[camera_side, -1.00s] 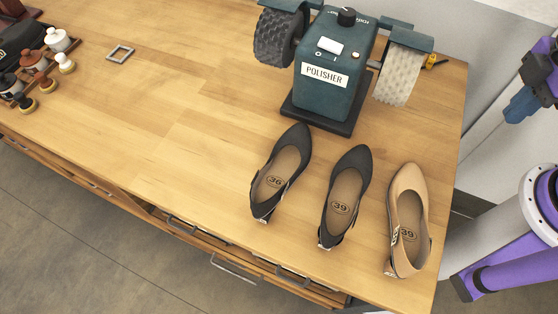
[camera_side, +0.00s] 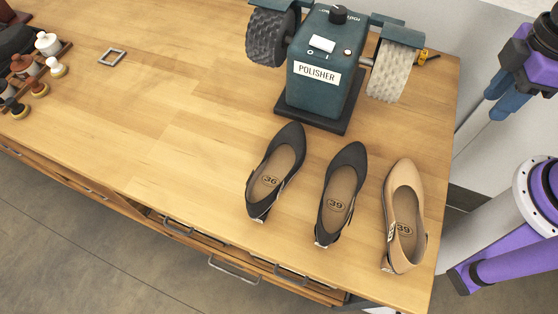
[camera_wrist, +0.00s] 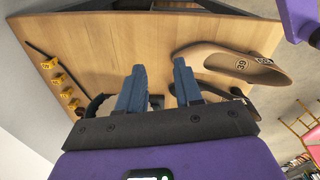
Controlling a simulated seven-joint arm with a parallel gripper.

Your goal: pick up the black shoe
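Two black shoes stand side by side on the wooden table in the side view. The left black shoe (camera_side: 284,150) is marked 36 inside, and the right black shoe (camera_side: 347,165) is marked 39. A beige shoe (camera_side: 405,178), also marked 39, stands to their right; it shows in the wrist view too (camera_wrist: 225,58). My gripper (camera_side: 497,108) is in the air beyond the table's right edge, apart from all the shoes. In the wrist view my gripper (camera_wrist: 158,78) has its blue fingers spread with nothing between them. A dark shape there is partly hidden behind the right finger.
A green polisher (camera_side: 325,80) with two wheels stands behind the shoes. Small jars (camera_side: 48,43) and brushes sit at the far left, near a metal square frame (camera_side: 112,57). The table (camera_side: 170,130) is clear between. Yellow tags (camera_wrist: 58,79) line a dark bar.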

